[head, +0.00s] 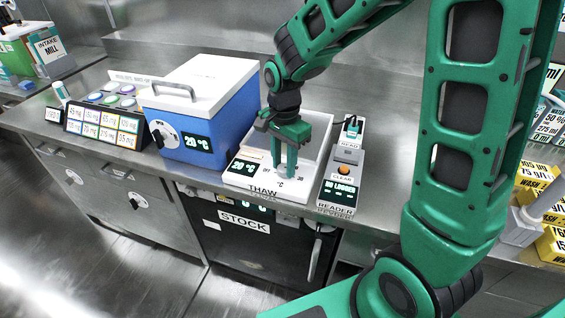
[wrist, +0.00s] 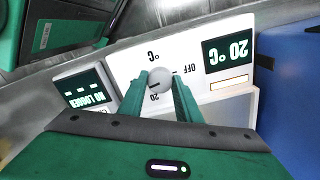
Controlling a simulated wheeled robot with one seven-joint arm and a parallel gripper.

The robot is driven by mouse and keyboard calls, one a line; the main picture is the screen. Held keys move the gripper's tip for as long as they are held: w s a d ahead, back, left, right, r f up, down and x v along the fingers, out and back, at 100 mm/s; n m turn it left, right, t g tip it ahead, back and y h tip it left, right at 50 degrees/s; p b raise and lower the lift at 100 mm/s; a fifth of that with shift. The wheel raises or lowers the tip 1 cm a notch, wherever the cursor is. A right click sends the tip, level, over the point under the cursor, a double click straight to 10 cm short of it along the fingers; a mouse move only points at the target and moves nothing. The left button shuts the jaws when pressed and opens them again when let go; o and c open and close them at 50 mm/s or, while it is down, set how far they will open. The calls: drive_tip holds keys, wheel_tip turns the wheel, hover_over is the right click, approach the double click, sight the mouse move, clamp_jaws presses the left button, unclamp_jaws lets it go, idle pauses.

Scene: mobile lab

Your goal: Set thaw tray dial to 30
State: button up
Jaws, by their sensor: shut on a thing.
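The thaw tray (head: 236,178) is a white open box with a front panel marked THAW, on the steel counter. Its display (head: 247,169) reads 20 °C, and it also shows in the wrist view (wrist: 229,49). The dial (wrist: 160,79) is a small round grey knob on that panel, with OFF and 20 among the marks around it. My gripper (head: 286,172) reaches down to the panel from above. In the wrist view its green fingers (wrist: 161,88) are shut on the dial, one on each side. The fingers hide the dial in the head view and some scale marks.
A blue box (head: 205,110) with a white lid, handle and 20 °C display stands left of the tray. A reader (head: 342,180) showing NO LOGGER stands close on the right.

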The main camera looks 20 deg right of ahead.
sight(283, 166)
drive_tip(key=shift+w+r+m, duration=0.1)
drive_tip(key=shift+w+m, duration=0.15)
drive_tip(key=shift+m, duration=0.55)
drive_tip(key=shift+a, duration=0.1)
drive_tip(key=o, duration=1.1)
drive_tip(key=shift+c, duration=0.2)
drive_tip(key=shift+s, duration=0.1)
wheel_tip(283, 166, up, 11)
drive_tip(key=shift+f, duration=0.2)
